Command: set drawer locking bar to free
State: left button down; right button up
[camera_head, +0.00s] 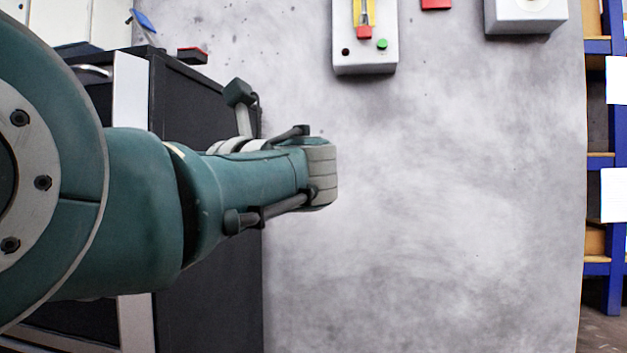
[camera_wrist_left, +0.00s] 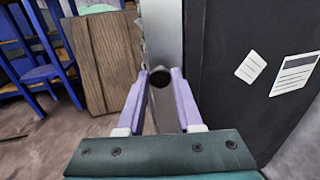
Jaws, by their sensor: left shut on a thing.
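The drawer locking bar (camera_head: 132,92) is a pale metal upright strip on the front of a dark cabinet (camera_head: 200,105). My left arm crosses in front of its middle, and its lower part shows below the arm. In the left wrist view the bar (camera_wrist_left: 163,28) runs down beside the dark cabinet side (camera_wrist_left: 228,80). A round black knob end (camera_wrist_left: 160,76) sits between the tips of my left gripper (camera_wrist_left: 161,88). Its two purple fingers are shut on this knob. In the head view my left gripper is hidden behind the arm. My right gripper is in neither view.
A drawer handle (camera_head: 93,71) shows left of the bar. A brown panel (camera_wrist_left: 102,60) stands left of the bar.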

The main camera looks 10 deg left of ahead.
pick_arm(q)
jog(key=shift+f, duration=0.2)
jog(key=c, duration=0.9)
grip_release()
jog(key=o, duration=0.3)
jog(key=shift+r, duration=0.1)
